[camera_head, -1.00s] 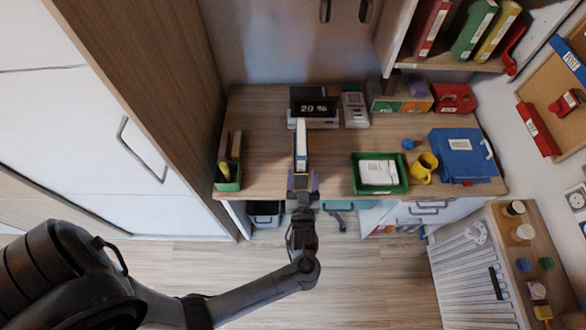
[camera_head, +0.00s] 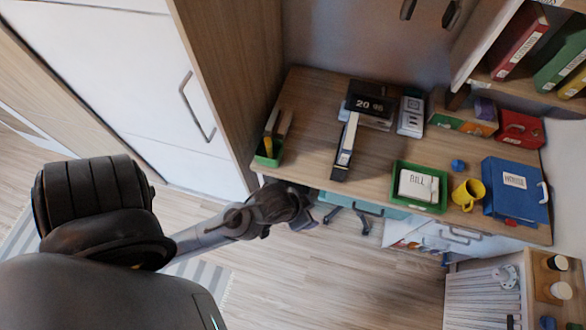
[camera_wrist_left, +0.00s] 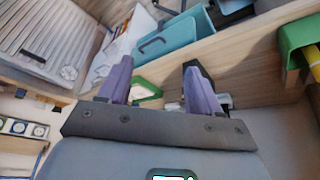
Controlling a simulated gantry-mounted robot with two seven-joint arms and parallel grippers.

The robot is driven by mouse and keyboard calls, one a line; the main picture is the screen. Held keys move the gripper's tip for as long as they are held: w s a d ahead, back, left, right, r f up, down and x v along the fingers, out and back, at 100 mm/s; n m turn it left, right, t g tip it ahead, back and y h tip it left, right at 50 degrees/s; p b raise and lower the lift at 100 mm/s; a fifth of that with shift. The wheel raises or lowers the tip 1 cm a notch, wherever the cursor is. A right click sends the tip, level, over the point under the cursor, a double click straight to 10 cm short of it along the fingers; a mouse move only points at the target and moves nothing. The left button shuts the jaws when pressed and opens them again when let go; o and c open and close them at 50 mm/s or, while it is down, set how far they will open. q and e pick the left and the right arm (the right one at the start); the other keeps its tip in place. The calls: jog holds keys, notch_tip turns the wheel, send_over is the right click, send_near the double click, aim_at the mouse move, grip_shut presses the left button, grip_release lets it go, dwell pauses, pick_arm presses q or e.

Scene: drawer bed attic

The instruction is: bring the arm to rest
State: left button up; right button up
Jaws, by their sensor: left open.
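My left arm comes in from the left in the head view, and its gripper end (camera_head: 298,208) is low in front of the desk's front edge. The fingers are hidden there. In the left wrist view the two purple fingers of my left gripper (camera_wrist_left: 157,68) stand apart with nothing held between them. A long white and black item (camera_head: 347,143) lies on the desk (camera_head: 312,140), its near end toward the front edge and apart from the gripper. My right gripper is not in view.
A green pen holder (camera_head: 268,154), green tray (camera_head: 418,187), yellow mug (camera_head: 467,193) and blue binder (camera_head: 515,189) are on the desk. The floor (camera_head: 330,275) before it is clear.

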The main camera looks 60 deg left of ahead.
pick_arm(q)
jog(key=shift+s+a+r+m+g, duration=0.1)
jog(key=shift+s+r+m+g, duration=0.15)
jog(key=shift+s, duration=0.35)
jog(key=shift+s+a+r+m+g, duration=0.1)
jog(key=shift+s+r+m+g, duration=0.1)
jog(key=shift+s, duration=0.45)
jog(key=shift+s+a+r+m+g, duration=0.15)
jog(key=shift+s+r+g, duration=0.1)
jog(key=shift+s, duration=0.35)
jog(key=shift+d, duration=0.1)
